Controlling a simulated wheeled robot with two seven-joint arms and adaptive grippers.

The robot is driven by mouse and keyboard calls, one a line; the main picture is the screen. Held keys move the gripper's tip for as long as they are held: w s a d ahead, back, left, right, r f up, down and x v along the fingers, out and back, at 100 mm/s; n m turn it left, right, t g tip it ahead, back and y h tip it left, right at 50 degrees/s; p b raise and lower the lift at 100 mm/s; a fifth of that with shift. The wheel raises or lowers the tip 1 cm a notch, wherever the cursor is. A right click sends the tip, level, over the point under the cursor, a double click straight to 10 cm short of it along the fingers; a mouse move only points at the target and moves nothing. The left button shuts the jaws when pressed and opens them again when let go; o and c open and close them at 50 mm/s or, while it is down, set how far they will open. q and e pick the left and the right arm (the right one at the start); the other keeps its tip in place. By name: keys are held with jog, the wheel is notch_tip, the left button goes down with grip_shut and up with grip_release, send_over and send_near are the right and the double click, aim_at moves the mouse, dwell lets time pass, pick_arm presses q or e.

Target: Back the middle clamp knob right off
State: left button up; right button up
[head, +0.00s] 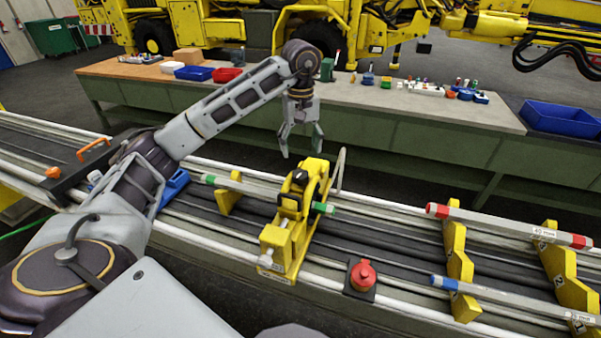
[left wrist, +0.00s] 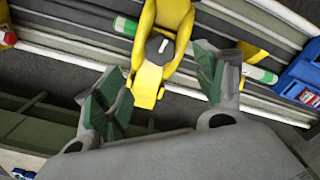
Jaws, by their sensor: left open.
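The yellow clamp (head: 280,246) stands on the rail bed in the middle of the head view. Its dark knob (head: 299,178) sits on top and also shows in the left wrist view (left wrist: 158,46), with a pale stripe across it. A grey rod with green ends (head: 245,187) passes through the clamp. My left gripper (head: 301,150) is open and empty. It points down beyond the clamp, on its bench side, apart from the knob. In the left wrist view, my left gripper's fingers (left wrist: 165,88) spread either side of the clamp's yellow end. My right gripper is out of view.
A red button on a dark box (head: 362,276) sits right of the clamp. Rods with red ends (head: 500,223) and blue ends (head: 510,298) rest on yellow supports at right. A long bench (head: 420,130) with bins stands behind. A thin grey bar (head: 340,170) rises beside the clamp.

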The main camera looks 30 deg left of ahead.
aim_at(301, 173)
pick_arm(q)
jog(key=shift+f, duration=0.9)
jog(key=shift+f+p, duration=0.65)
jog(key=shift+f, duration=3.35)
jog(key=shift+c, duration=0.3)
jog(key=c, duration=1)
jog(key=shift+n, duration=0.4)
